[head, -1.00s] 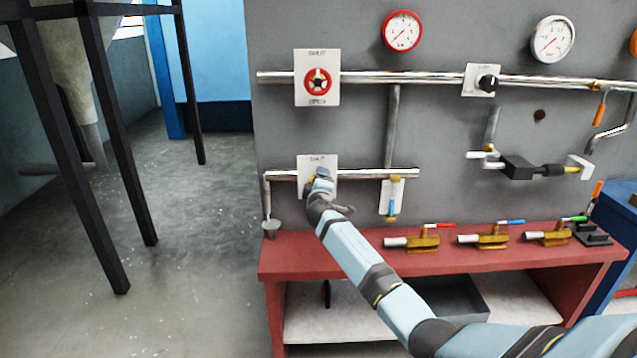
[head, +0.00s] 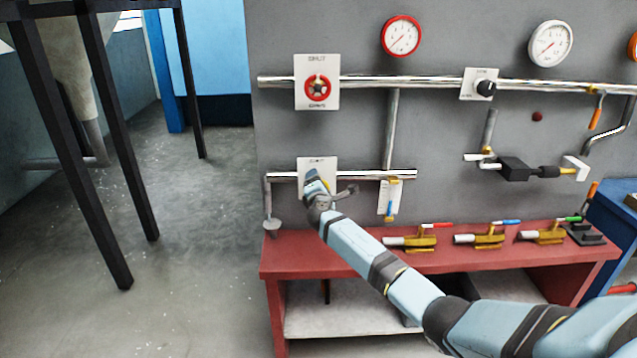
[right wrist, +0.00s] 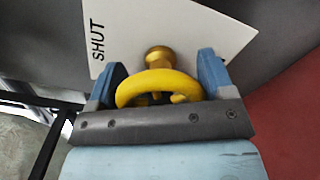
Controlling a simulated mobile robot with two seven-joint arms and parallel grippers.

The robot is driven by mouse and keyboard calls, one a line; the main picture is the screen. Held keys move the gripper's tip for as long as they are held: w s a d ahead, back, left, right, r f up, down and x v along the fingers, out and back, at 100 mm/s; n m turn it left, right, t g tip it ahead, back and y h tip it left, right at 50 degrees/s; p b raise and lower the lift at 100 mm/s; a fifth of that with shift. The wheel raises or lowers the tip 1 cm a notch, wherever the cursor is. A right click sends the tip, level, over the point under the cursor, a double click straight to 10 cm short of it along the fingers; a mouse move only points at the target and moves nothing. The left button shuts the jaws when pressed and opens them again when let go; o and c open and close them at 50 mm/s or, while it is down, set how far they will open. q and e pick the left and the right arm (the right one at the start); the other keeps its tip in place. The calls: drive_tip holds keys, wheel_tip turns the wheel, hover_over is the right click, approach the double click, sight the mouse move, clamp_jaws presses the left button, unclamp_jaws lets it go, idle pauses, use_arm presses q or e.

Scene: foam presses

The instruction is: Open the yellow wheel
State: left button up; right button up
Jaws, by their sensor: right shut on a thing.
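The yellow wheel (right wrist: 160,86) sits in front of a white plate marked SHUT (right wrist: 165,32) in the right wrist view. Its brass stem (right wrist: 160,56) shows behind it. My right gripper (right wrist: 163,80) has its two blue fingers on either side of the wheel's rim and is shut on it. In the head view, my right gripper (head: 316,184) is at the lower left white plate (head: 325,163) and hides the wheel. My left gripper is out of view.
A red-rimmed wheel (head: 317,88) is on the plate above, on the upper pipe (head: 400,83). A lower pipe (head: 365,175) runs beside my gripper. A red bench (head: 350,260) with several coloured-handled valves stands below. Open floor (head: 195,250) lies left.

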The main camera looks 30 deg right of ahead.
drive_tip(key=shift+n, duration=0.4)
drive_tip(key=o, duration=0.9)
drive_tip(key=v, duration=1.3)
drive_tip(key=shift+s+a+p, duration=0.25)
drive_tip(key=shift+s+p, duration=0.05)
drive_tip(key=shift+p, duration=0.1)
